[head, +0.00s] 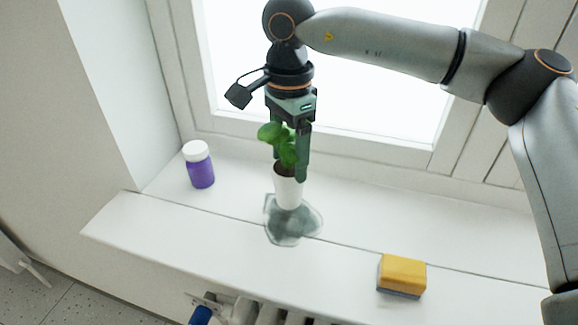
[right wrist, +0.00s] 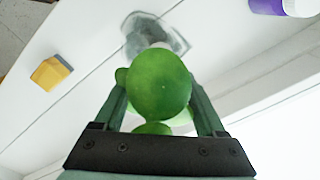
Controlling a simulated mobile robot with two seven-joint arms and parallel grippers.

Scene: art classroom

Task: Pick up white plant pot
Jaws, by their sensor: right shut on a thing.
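The white plant pot (head: 288,191) holds dark soil and a green leafy plant (head: 284,145). It is upright above the white window sill in the head view; I cannot tell whether its base touches the sill. My right gripper (head: 289,172) comes down from above, shut on the pot with the leaves between its fingers. In the right wrist view the round leaves (right wrist: 160,86) hide most of the pot, and a pale part of it shows between the fingers. My left gripper is in neither view.
A grey wet-looking patch (head: 287,232) marks the sill by the pot. A purple bottle with a white cap (head: 201,173) stands at left. A yellow sponge (head: 403,274) lies front right, near the sill's edge. The window is behind.

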